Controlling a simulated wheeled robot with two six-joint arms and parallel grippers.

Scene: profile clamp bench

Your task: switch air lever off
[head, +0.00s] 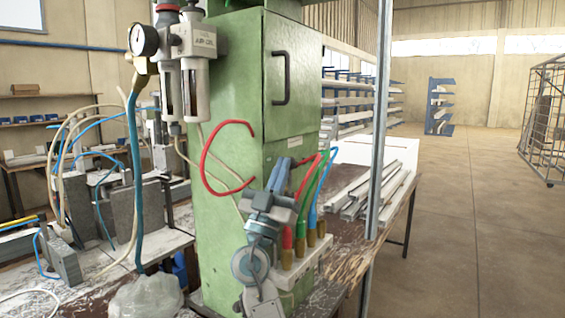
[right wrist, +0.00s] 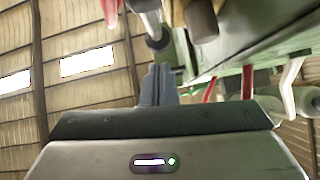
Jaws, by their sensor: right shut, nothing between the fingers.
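My right gripper (head: 280,172) is in front of the green machine cabinet (head: 228,215), with its blue-grey fingers together and pointing up. The fingers also show shut and empty in the right wrist view (right wrist: 158,84). Up and left of them in the head view is the air unit (head: 197,62), with a round gauge (head: 144,40) and a red ring near its top. A pale valve block (head: 312,262) with brass fittings and red, green and blue hoses is beside my right wrist, partly hidden by it. I cannot make out the air lever clearly. My left gripper is not in view.
A red hose (head: 207,165) loops out from the cabinet just left of my fingers. A black door handle (head: 280,78) is above them. A grey upright post (head: 379,120) stands to the right. Metal profiles (head: 362,195) lie on the bench behind. The floor farther right is open.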

